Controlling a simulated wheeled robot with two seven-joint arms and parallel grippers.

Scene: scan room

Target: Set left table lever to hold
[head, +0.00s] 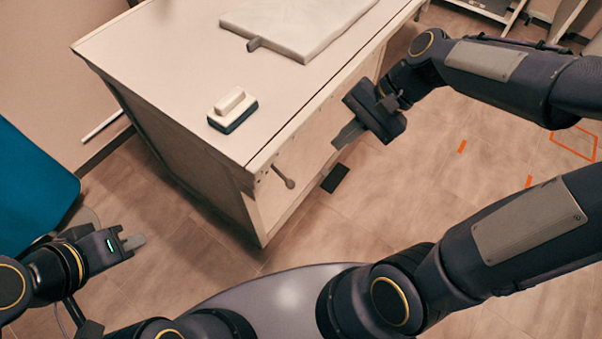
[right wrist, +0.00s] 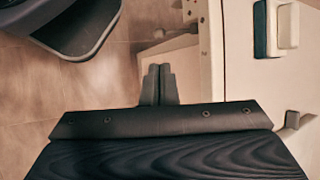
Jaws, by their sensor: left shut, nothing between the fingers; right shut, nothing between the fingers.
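The lever (head: 284,178) is a short dark rod with a round knob, mounted on the near end of the table (head: 150,75), and it points down and to the right in the head view. In the right wrist view, a small round knob (right wrist: 159,33) beside the table's edge looks like its end. My right gripper (head: 345,138) is shut and empty beside the table's right side, apart from the lever. Its closed fingers (right wrist: 157,72) show in the right wrist view, below the knob. My left gripper (head: 138,242) is shut and empty, low at the left, away from the table.
A white block with a dark base (head: 232,110) sits on the tabletop. A pale slab with a grey tab (head: 300,22) lies farther back. A black flat rectangle (head: 335,178) is on the floor by the table. A blue padded thing (head: 30,185) stands at the left. Floor at right is mostly clear.

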